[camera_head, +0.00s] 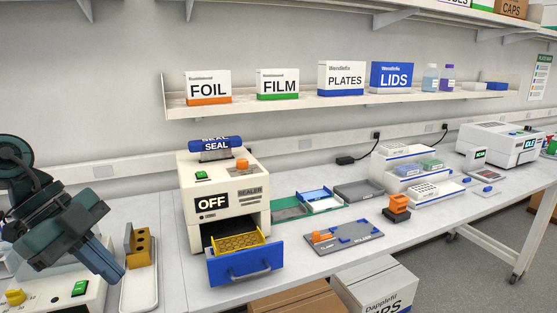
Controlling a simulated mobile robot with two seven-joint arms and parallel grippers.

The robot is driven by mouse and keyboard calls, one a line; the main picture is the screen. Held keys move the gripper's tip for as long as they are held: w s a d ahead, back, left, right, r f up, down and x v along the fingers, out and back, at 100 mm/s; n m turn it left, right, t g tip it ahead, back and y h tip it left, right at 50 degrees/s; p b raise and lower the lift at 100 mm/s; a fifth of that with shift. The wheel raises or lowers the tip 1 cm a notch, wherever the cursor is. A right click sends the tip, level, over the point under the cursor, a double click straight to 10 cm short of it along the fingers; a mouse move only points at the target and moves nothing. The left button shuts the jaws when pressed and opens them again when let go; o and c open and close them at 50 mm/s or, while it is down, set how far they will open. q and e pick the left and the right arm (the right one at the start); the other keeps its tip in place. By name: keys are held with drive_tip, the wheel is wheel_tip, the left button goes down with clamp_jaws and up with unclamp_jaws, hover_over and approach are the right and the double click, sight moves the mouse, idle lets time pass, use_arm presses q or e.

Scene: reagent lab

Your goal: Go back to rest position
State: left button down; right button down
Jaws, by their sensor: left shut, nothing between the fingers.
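My left gripper (104,262) is at the left of the head view, raised over the bench, with its blue-grey fingers pointing down and to the right. It is shut and holds nothing. It is left of the sealer (212,178), which has an "OFF" screen. The sealer's blue-fronted drawer (246,263) is pulled out, and a yellow plate-like piece (238,242) lies in it. A yellow holder with holes (141,246) stands in a white tray (138,285), just right of the gripper. My right gripper is not in view.
A grey board with blue corner pieces (335,243) and an orange block (397,208) lie right of the drawer. Racks (407,168) and a white machine (497,143) stand farther right. A shelf (335,100) holds labelled boxes. Cardboard boxes (300,300) are below the bench's front edge.

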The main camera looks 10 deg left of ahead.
use_arm(q)
wheel_tip(320, 180, down, 22)
drive_tip(key=w+n+t, duration=0.2)
drive_tip(key=n+t, duration=1)
drive_tip(key=t, duration=0.2)
drive_tip(key=s+d+f+n+g+y, duration=0.1)
drive_tip(key=s+d+f+n+g, duration=0.1)
drive_tip(key=s+d+f, duration=0.3)
drive_tip(key=s+d+f+n+g+y, duration=0.2)
drive_tip(key=s+d+f, duration=0.4)
drive_tip(key=f, duration=0.5)
drive_tip(key=d+n, duration=0.1)
drive_tip(key=d, duration=0.1)
drive_tip(key=shift+s+d+g, duration=0.15)
drive_tip(key=shift+d+g, duration=0.15)
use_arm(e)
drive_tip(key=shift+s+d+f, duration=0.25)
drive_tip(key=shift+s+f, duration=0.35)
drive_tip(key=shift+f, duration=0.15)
use_arm(q)
drive_tip(key=shift+f, duration=0.1)
